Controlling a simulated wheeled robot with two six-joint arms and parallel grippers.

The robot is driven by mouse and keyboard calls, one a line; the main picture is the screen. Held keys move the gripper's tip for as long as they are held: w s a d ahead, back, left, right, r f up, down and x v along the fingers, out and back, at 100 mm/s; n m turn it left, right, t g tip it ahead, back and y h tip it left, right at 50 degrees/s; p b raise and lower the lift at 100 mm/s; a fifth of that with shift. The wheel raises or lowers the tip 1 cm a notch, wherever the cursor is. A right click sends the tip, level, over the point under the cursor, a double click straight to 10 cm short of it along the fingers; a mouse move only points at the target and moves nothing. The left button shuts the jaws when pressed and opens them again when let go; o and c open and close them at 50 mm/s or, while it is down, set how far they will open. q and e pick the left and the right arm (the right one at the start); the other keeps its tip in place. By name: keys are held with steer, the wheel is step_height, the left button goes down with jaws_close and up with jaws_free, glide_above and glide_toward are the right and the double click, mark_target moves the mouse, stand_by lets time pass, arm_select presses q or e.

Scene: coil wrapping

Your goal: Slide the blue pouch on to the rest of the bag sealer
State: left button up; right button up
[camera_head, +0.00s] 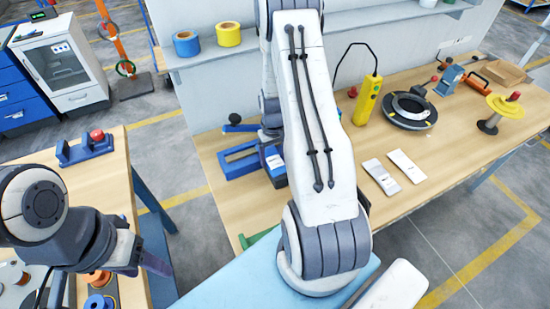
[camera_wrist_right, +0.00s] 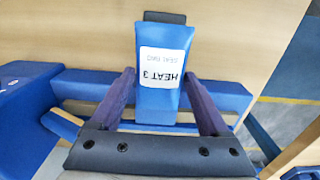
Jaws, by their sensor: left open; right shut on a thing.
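The blue pouch (camera_wrist_right: 162,102) has a white "HEAT 3" label, upside down, and a dark strip at its far end. In the right wrist view my right gripper (camera_wrist_right: 160,88) is shut on it, one purple finger on each side. The pouch overlaps the bag sealer's blue bar (camera_wrist_right: 228,98); I cannot tell whether they touch. In the head view the blue bag sealer (camera_head: 229,167) stands at the table's left end. My right arm hides the right gripper's fingers and most of the pouch there. My left gripper (camera_head: 140,258) is open, over the side table at lower left, well away from the sealer.
My right arm crosses the middle of the head view. To its right on the table (camera_head: 440,150) are white packets (camera_head: 381,176), a yellow control box (camera_head: 367,99) and a black ring (camera_head: 408,110). A blue fixture (camera_head: 85,149) with a red knob stands on the side table.

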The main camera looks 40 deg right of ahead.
steer(key=o, duration=1.2)
steer(key=shift+o, duration=0.2)
step_height(320, 180, up, 10)
steer(key=b, duration=0.2)
steer(key=shift+r, duration=0.25)
steer(key=s+a+r+n+b, duration=0.1)
steer(key=s+a+r+n, duration=0.1)
steer(key=a, duration=0.5)
steer(key=s+a+r+n, duration=0.1)
steer(key=a+r, duration=0.2)
steer(key=a, duration=0.5)
steer(key=s+a+r+n+b, duration=0.1)
steer(key=s+a+r+n, duration=0.1)
steer(key=a, duration=0.5)
steer(key=s+a+r+n, duration=0.1)
steer(key=s+a+n, duration=0.1)
steer(key=s+a, duration=0.3)
steer(key=s+a+r+n+y, duration=0.1)
steer(key=s+a, duration=0.3)
steer(key=s, duration=0.6)
steer(key=shift+a+n, duration=0.35)
steer(key=shift+n, duration=0.55)
